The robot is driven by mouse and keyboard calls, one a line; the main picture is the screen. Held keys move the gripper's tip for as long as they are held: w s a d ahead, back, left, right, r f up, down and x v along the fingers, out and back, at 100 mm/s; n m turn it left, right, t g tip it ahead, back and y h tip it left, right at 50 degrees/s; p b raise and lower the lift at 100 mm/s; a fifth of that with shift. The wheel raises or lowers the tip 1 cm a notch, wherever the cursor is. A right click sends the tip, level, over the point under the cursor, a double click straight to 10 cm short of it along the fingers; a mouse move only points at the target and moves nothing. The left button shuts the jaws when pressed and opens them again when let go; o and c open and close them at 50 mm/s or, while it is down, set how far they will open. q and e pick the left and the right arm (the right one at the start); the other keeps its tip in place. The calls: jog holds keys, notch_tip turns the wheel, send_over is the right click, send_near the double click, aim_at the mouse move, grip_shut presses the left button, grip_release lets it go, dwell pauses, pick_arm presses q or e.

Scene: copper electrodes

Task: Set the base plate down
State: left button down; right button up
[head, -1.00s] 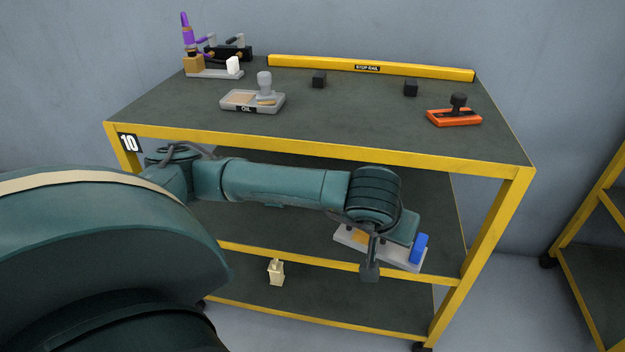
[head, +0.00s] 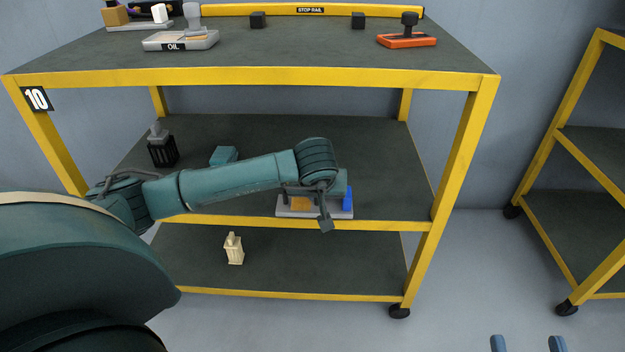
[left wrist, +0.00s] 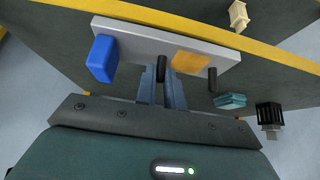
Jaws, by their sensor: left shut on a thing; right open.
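The base plate is a pale grey slab (head: 288,212) with a blue block (head: 347,199) at its right end and an orange patch (head: 301,204). It looks level at the front of the cart's middle shelf (head: 375,165); I cannot tell whether it touches the shelf. My right gripper (head: 527,343) is open and empty at the bottom right.
On the middle shelf are a black ribbed holder (head: 163,150) and a teal block (head: 224,155), left of the plate. A cream object (head: 234,249) stands on the bottom shelf. The top shelf holds an OIL tray (head: 180,42) and an orange tray (head: 407,41). Another cart (head: 580,160) stands right.

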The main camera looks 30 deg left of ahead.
pick_arm(q)
jog(key=w+a, duration=0.1)
jog(key=w, duration=0.1)
jog(key=w+a+b, duration=0.1)
jog(key=w, duration=0.1)
jog(key=w+a+b, duration=0.1)
jog(key=w+a, duration=0.1)
jog(key=shift+w+f, duration=0.1)
jog(key=shift+w, duration=0.3)
jog(key=shift+w+a, duration=0.35)
jog(key=shift+w, duration=0.2)
jog(key=shift+w+a+f+b, duration=0.1)
jog(key=shift+w+f+b, duration=0.1)
jog(key=shift+f+b, duration=0.25)
notch_tip(320, 180, down, 2)
jog(key=shift+f+b, duration=0.15)
jog(key=shift+b, duration=0.55)
jog(key=shift+f, duration=0.1)
pick_arm(e)
jog(key=r+y, duration=0.1)
jog(key=w+r+n+t+y, duration=0.1)
jog(key=shift+a+r, duration=0.1)
jog(key=shift+r, duration=0.25)
pick_arm(q)
jog(key=c, duration=1.5)
grip_release()
jog(key=shift+f, duration=0.1)
pick_arm(e)
jog(key=shift+n+t+y, duration=0.3)
